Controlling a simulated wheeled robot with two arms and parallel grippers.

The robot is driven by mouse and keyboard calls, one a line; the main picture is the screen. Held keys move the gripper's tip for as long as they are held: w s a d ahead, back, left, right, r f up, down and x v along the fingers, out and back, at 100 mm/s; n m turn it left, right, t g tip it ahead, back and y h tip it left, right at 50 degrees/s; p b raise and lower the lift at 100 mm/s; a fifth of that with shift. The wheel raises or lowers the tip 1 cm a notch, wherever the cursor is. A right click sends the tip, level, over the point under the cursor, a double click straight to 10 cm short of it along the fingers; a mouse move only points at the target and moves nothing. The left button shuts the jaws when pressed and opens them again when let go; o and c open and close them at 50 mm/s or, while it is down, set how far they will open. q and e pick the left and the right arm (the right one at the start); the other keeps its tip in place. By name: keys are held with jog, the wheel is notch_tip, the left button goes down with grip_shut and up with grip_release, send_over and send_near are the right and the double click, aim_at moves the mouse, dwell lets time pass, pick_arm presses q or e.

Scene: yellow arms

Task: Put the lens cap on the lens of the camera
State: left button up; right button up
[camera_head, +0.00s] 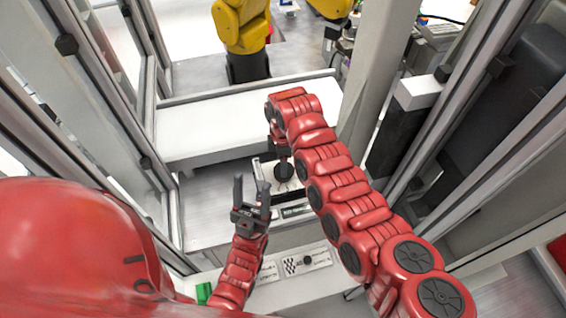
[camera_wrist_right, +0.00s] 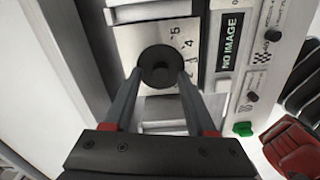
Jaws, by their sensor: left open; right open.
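My left gripper (camera_head: 252,190) is open and empty, left of the plate. No separate camera lens can be made out.
A "NO IMAGE" panel (camera_wrist_right: 230,42) adjoins the plate. A lower panel carries a checker mark and a small black knob (camera_head: 307,260). A green block (camera_head: 204,292) is at its left end. Metal frame posts flank the space; a white ledge (camera_head: 220,125) lies behind.

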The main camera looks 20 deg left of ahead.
notch_tip(320, 180, up, 12)
jog(key=b, duration=0.3)
jog(key=shift+f, duration=0.15)
dwell(0.4)
